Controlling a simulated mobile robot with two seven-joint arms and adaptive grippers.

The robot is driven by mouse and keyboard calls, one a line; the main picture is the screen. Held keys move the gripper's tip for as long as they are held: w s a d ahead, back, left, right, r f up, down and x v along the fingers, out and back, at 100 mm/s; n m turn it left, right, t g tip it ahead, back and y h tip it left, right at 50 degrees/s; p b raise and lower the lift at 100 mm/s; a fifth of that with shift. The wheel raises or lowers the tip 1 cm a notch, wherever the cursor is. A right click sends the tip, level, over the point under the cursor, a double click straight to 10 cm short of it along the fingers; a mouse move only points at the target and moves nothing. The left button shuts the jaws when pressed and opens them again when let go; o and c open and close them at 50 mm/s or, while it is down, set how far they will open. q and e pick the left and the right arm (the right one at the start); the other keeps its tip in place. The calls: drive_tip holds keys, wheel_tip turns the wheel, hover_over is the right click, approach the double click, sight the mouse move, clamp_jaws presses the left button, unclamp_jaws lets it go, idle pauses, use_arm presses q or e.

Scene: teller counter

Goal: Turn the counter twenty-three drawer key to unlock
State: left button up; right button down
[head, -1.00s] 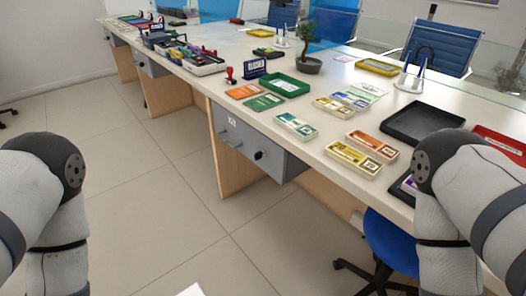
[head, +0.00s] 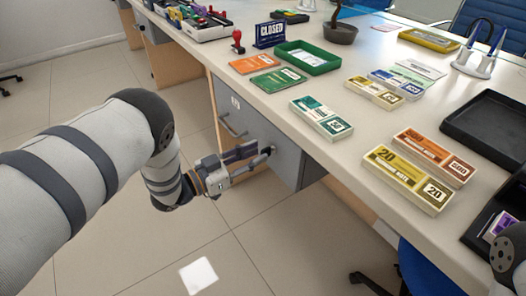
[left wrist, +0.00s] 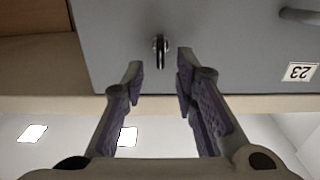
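The drawer key (left wrist: 160,45) sits in the lock on the grey face of drawer twenty-three (left wrist: 230,50), whose label (left wrist: 299,72) reads 23 upside down in the left wrist view. My left gripper (left wrist: 160,75) is open, with one finger on each side of the line to the key. The fingertips are just short of the key and nothing is between them. In the head view my left gripper (head: 258,152) is at the drawer front (head: 240,115), and its fingers hide the key. My right gripper is out of view; only part of my right arm shows at the right edge.
The drawer handle (head: 232,127) is left of the gripper. A blue chair (head: 420,270) stands at lower right.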

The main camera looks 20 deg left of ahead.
sight(277, 151)
use_arm(q)
drive_tip(key=shift+x, duration=1.3)
clamp_jaws()
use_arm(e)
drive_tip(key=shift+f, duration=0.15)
use_arm(q)
drive_tip(key=m, duration=0.4)
drive_tip(key=shift+s+d+m+p, duration=0.2)
drive_tip(key=shift+m+p, duration=0.15)
drive_tip(key=shift+m, duration=0.05)
drive_tip(key=m, duration=0.4)
drive_tip(key=shift+s+d+f+p, duration=0.1)
drive_tip(key=shift+d+f+p, duration=0.05)
drive_tip(key=shift+p, duration=0.15)
drive_tip(key=m, duration=0.5)
drive_tip(key=shift+s+d+f, duration=0.1)
drive_tip(key=shift+f, duration=0.15)
drive_tip(key=shift+f+m, duration=0.2)
drive_tip(key=shift+m, duration=1.7)
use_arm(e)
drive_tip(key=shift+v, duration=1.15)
use_arm(q)
drive_tip(key=shift+m, duration=0.3)
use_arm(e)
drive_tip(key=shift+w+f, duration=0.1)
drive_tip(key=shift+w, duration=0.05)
